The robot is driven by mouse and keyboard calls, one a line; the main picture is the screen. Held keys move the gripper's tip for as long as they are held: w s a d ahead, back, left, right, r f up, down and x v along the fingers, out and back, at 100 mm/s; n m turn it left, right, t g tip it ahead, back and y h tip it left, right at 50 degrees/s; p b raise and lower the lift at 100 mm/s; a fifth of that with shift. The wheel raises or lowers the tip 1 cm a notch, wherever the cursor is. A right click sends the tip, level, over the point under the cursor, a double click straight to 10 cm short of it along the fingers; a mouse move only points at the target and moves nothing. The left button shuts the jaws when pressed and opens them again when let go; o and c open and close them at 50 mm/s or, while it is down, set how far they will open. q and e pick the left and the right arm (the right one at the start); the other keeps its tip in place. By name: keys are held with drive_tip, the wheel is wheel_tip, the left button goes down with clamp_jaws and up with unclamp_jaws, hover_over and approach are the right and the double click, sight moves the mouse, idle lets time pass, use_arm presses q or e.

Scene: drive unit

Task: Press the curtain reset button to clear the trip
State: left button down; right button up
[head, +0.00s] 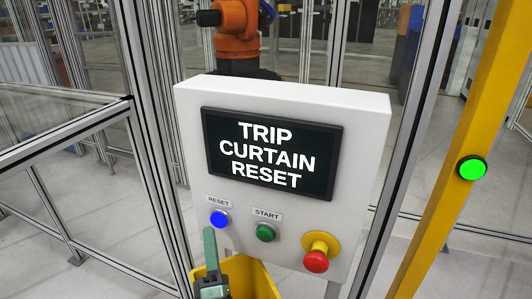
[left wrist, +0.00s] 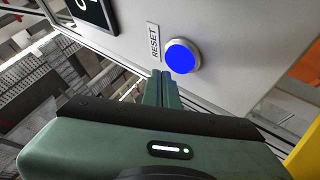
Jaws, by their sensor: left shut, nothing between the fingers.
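The blue button under the label RESET (head: 219,218) is on the lower left of a white control box (head: 185,130). The box's dark screen (head: 272,153) reads TRIP CURTAIN RESET. My left gripper (head: 210,240) is shut and empty, its fingertips just below and left of the blue button in the head view. In the left wrist view the shut fingertips (left wrist: 166,76) are close to the blue button (left wrist: 181,56), beside its lower left edge. I cannot tell whether they touch it. My right gripper is not in view.
A green START button (head: 265,233) and a red emergency stop (head: 316,261) on a yellow base are to the right on the box. A yellow post with a lit green lamp (head: 472,168) stands at the right. Metal-framed fence panels and an orange robot arm (head: 236,32) are behind.

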use_arm(q)
drive_tip(key=shift+w, duration=0.2)
idle(0.4)
drive_tip(key=shift+w+d+b, duration=0.2)
drive_tip(key=shift+w+b, duration=0.05)
drive_tip(key=shift+b, duration=0.05)
drive_tip(key=shift+w+d+b, duration=0.1)
drive_tip(key=shift+w+b, duration=0.2)
drive_tip(key=shift+w, duration=0.1)
idle(0.6)
drive_tip(key=shift+s, duration=0.1)
drive_tip(key=shift+s+a+p, duration=0.25)
drive_tip(key=shift+s+p, duration=0.05)
drive_tip(key=shift+s, duration=0.45)
drive_tip(key=shift+s, duration=0.1)
drive_tip(key=s, duration=0.1)
drive_tip(key=s+a+p, duration=0.1)
drive_tip(key=s, duration=0.1)
drive_tip(key=s+a, duration=0.1)
drive_tip(key=s, duration=0.1)
drive_tip(key=shift+s, duration=0.2)
